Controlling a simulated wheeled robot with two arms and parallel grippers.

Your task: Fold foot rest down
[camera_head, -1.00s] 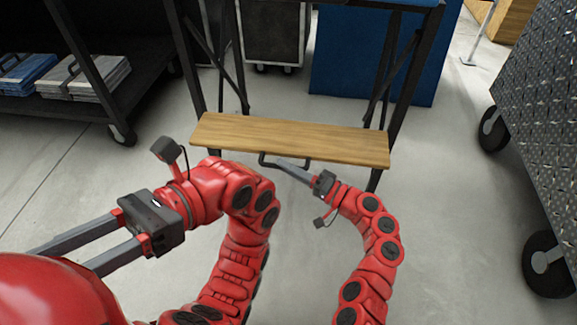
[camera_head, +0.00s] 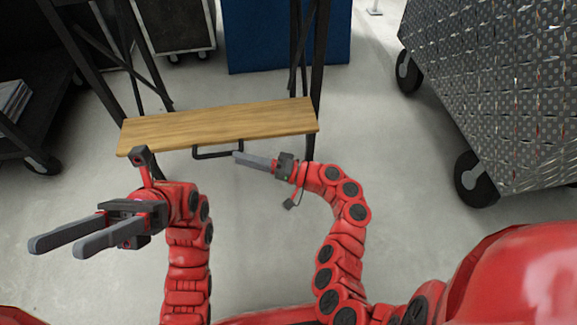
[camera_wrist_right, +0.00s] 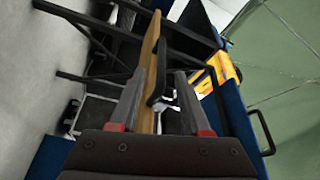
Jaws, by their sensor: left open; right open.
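The foot rest is a wooden board (camera_head: 215,125) between the black legs of a frame in the head view. A black bar handle (camera_head: 215,157) hangs along its near edge. The board's tilt is hard to judge. My right gripper (camera_head: 237,156) is open at the right end of the handle. In the right wrist view the board (camera_wrist_right: 147,75) and the dark handle (camera_wrist_right: 156,88) show between the spread fingers of my right gripper (camera_wrist_right: 160,75); contact cannot be told. My left gripper (camera_head: 54,248) is open and empty, left of and nearer than the board.
A diamond-plate metal cart (camera_head: 490,85) on wheels stands at the right. A blue panel (camera_head: 285,40) and a black wheeled case (camera_head: 175,25) are behind the frame. A dark shelf cart (camera_head: 45,115) is at the left. The grey floor before the board is clear.

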